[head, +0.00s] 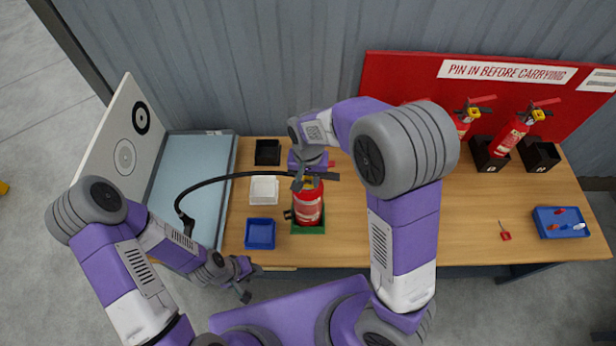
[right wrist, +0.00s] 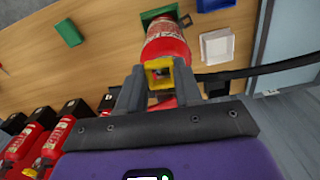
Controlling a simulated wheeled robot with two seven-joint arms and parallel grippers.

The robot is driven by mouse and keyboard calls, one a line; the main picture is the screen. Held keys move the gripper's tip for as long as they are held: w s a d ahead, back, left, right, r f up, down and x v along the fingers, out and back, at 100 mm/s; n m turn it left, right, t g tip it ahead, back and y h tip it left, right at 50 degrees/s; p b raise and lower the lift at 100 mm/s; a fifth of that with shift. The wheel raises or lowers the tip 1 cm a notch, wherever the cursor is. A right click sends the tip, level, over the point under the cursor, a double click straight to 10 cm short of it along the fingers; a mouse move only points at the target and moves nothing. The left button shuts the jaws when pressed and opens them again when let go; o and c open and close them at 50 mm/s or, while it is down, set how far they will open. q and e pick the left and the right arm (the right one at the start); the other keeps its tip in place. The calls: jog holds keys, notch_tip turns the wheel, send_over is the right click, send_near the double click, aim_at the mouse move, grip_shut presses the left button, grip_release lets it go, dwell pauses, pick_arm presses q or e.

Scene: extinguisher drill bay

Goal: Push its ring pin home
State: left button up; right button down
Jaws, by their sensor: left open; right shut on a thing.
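A red fire extinguisher (head: 309,207) stands upright over a green holder (head: 308,230) near the middle of the table. My right gripper (head: 313,178) is at its top. In the right wrist view my right fingers close from both sides on the yellow head (right wrist: 158,73) of the extinguisher, with its red body (right wrist: 166,42) beyond. A black hose (head: 235,180) runs left from the head. I cannot make out the ring pin; the head is largely hidden by my gripper. My left gripper (head: 243,291) is open and empty, in front of the table's front edge.
Black (head: 267,152), white (head: 263,189) and blue (head: 260,233) trays stand left of the extinguisher. More extinguishers (head: 508,137) stand in black holders at the back right. A small red item (head: 505,235) lies near a blue tray (head: 542,228) of coloured pieces. My right arm hides the table's middle.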

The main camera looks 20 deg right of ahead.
jog(key=c, duration=0.7)
grip_release()
